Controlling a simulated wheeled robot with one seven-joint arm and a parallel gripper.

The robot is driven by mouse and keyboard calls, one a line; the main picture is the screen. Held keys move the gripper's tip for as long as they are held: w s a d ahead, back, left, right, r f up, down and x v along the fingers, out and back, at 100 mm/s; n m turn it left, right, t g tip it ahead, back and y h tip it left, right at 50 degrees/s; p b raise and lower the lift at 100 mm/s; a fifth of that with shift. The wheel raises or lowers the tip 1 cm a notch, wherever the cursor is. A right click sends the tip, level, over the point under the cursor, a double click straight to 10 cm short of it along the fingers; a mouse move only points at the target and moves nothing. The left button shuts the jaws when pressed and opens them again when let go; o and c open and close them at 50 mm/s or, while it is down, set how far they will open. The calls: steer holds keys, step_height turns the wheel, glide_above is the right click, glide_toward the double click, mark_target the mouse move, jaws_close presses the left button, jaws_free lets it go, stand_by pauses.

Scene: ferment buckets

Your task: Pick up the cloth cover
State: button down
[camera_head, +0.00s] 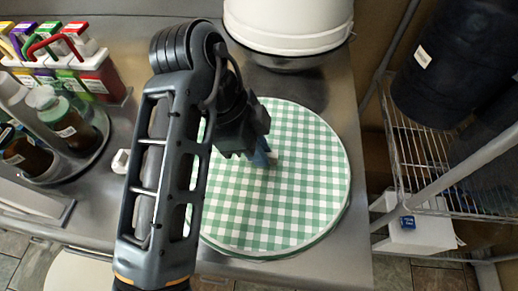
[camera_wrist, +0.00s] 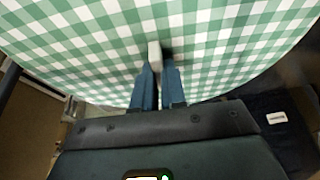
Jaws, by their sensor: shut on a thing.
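The cloth cover (camera_head: 310,185) is a round, flat disc in green and white gingham with a pale rim, on the steel counter at the middle of the head view. It fills the upper part of the wrist view (camera_wrist: 90,45). My gripper (camera_head: 265,160) is over the middle of the cover, its blue fingers pointing down at it. In the wrist view, the fingers (camera_wrist: 159,72) are close together around a small white tab (camera_wrist: 155,54) that stands on the cover. My arm hides the cover's left part. I cannot tell whether the cover is raised off the counter.
A white bucket (camera_head: 288,25) stands just behind the cover. Bottles on a round tray (camera_head: 88,165) and a rack of coloured bottles (camera_head: 85,75) are at left. A wire shelf (camera_head: 440,190) with a dark bin (camera_head: 450,75) is at right, beyond the counter's edge.

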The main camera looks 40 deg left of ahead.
step_height(320, 180, up, 9)
steer(key=p, duration=0.6)
steer(key=shift+f+p, duration=0.15)
steer(key=shift+p, duration=0.2)
step_height(320, 180, up, 9)
steer(key=shift+d+f, duration=0.15)
